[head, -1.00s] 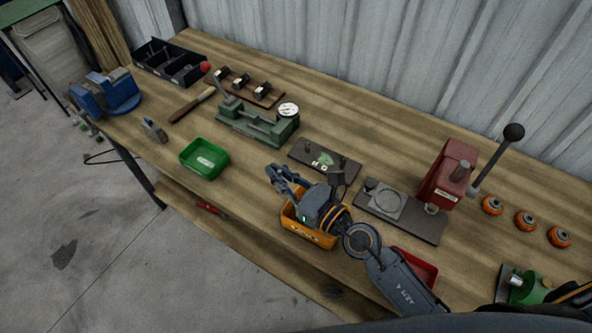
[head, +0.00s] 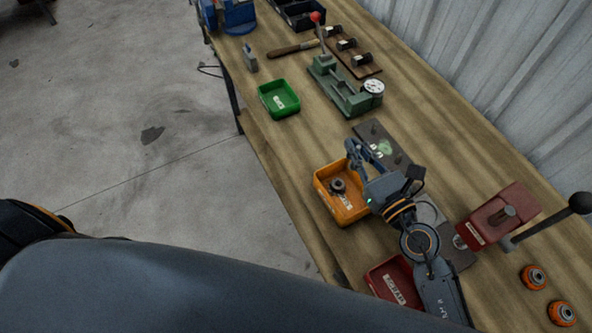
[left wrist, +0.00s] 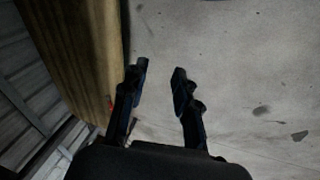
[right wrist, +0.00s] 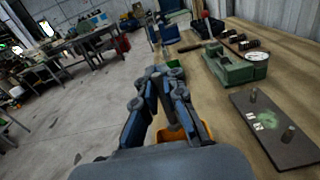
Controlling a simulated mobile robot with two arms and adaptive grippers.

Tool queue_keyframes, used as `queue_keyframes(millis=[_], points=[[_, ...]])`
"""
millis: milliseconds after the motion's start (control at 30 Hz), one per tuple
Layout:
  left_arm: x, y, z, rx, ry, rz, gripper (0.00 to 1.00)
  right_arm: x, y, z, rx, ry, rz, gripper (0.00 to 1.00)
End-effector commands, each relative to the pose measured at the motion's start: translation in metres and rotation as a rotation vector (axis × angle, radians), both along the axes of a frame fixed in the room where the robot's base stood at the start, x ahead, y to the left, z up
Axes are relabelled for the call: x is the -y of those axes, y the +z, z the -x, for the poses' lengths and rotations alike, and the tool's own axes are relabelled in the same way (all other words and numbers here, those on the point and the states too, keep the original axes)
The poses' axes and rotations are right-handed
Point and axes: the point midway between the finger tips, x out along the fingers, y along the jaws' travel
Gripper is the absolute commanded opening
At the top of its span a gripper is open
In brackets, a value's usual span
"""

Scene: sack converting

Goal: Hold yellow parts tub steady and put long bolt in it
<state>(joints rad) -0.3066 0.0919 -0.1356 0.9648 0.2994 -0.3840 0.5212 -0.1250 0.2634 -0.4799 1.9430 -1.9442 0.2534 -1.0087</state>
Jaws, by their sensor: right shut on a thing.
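The yellow parts tub (head: 331,207) stands near the bench's front edge in the head view, with a dark round part (head: 338,187) inside. Its rim also shows below the fingers in the right wrist view (right wrist: 204,131). My right gripper (head: 358,154) is over the bench at the tub's back right side, its fingers higher than the tub. It is shut on what I take to be the long bolt, which the fingers mostly hide. My left gripper (left wrist: 161,75) is open and empty in the left wrist view, above the floor beside the bench edge. The head view does not show it.
A green tub (head: 278,99) and a red tub (head: 393,281) stand along the front edge. A dark plate with pegs (head: 383,142), a green dial fixture (head: 345,92) and a red lever press (head: 497,216) stand behind. Bare bench lies between the green and yellow tubs.

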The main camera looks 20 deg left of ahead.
Motion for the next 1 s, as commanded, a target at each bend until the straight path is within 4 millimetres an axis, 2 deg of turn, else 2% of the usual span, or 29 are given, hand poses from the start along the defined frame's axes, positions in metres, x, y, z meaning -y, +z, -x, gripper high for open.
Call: queue_keyframes(millis=[33, 167, 200, 367, 500, 700, 800, 900, 1000], points=[[0.004, 0.016, -0.026, 0.026, 0.132, 0.068, 0.3, 0.0, 0.0, 0.0, 0.0, 0.0, 0.0, 0.0], [0.018, 0.063, -0.083, 0.056, 0.475, 0.283, 0.3, 0.0, 0.0, 0.0, 0.0, 0.0, 0.0, 0.0], [0.023, 0.08, -0.1, 0.059, 0.571, 0.358, 0.3, 0.0, 0.0, 0.0, 0.0, 0.0, 0.0, 0.0], [0.041, 0.154, -0.157, 0.036, 0.898, 0.672, 0.3, 0.0, 0.0, 0.0, 0.0, 0.0, 0.0, 0.0], [0.056, 0.227, -0.193, -0.039, 1.105, 0.95, 0.3, 0.0, 0.0, 0.0, 0.0, 0.0, 0.0, 0.0], [0.074, 0.319, -0.217, -0.198, 1.266, 1.261, 0.3, 0.0, 0.0, 0.0, 0.0, 0.0, 0.0, 0.0], [0.08, 0.349, -0.221, -0.266, 1.301, 1.354, 0.3, 0.0, 0.0, 0.0, 0.001, 0.0, -0.001, 0.0], [0.083, 0.367, -0.222, -0.312, 1.319, 1.408, 0.3, 0.0, 0.0, 0.0, 0.001, 0.0, -0.001, 0.0], [0.087, 0.374, -0.224, -0.335, 1.327, 1.43, 0.3, 0.0, 0.0, 0.0, 0.001, 0.0, -0.001, 0.0]])
